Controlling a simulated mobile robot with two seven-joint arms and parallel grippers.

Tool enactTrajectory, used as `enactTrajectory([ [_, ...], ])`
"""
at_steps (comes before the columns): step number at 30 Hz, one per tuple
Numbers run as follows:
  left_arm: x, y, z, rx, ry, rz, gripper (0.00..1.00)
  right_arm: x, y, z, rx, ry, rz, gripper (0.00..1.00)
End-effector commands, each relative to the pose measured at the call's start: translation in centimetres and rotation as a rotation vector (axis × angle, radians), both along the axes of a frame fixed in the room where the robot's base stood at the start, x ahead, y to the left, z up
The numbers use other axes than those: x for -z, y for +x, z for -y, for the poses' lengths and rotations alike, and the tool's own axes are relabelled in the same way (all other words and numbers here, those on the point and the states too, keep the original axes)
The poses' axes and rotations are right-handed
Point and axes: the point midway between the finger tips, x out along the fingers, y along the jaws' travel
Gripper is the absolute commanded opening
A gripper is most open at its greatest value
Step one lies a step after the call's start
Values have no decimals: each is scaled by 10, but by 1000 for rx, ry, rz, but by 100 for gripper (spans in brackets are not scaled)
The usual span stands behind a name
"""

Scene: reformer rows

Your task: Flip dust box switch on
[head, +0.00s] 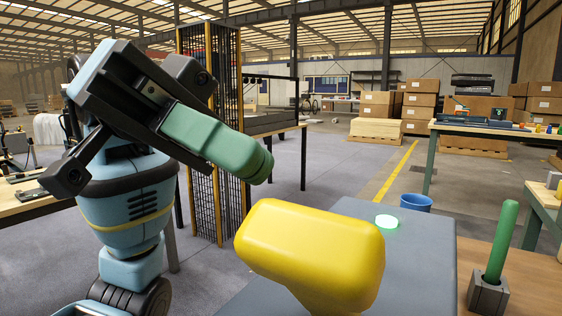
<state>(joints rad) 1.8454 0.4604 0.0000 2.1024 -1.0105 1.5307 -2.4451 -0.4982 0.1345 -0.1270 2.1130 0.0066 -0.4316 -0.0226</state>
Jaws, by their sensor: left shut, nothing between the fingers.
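A grey box (420,255) stands in front of me in the head view. A large yellow rounded handle (310,245), which looks like the switch, rises at its near left part. Its lower end is cut off by the picture edge. A round lamp (386,221) on the box top glows green. My left gripper (262,165), with green fingers, is shut and empty. It is up and to the left of the yellow handle and appears apart from it. My right gripper is not in view.
A green rod stands upright in a grey holder (487,295) on a wooden surface (535,275) at right. A blue bucket (416,202) is behind the box. A black mesh fence with yellow posts (211,100) is behind my left gripper. Boxes (419,100) stand farther back.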

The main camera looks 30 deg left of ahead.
Motion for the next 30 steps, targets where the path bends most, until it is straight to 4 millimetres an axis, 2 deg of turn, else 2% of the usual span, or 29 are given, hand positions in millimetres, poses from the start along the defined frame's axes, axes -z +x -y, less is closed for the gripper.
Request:
enactTrajectory([
  [3, -4, 3, -18, -2, -1, 0, 0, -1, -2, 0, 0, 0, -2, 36],
  [9, -7, 5, -35, -1, 0, 1, 0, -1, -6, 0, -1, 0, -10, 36],
  [21, -7, 5, -37, 0, 0, 1, 0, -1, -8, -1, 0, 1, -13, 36],
  [30, -6, 6, -35, 5, -10, -20, 0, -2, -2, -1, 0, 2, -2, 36],
])
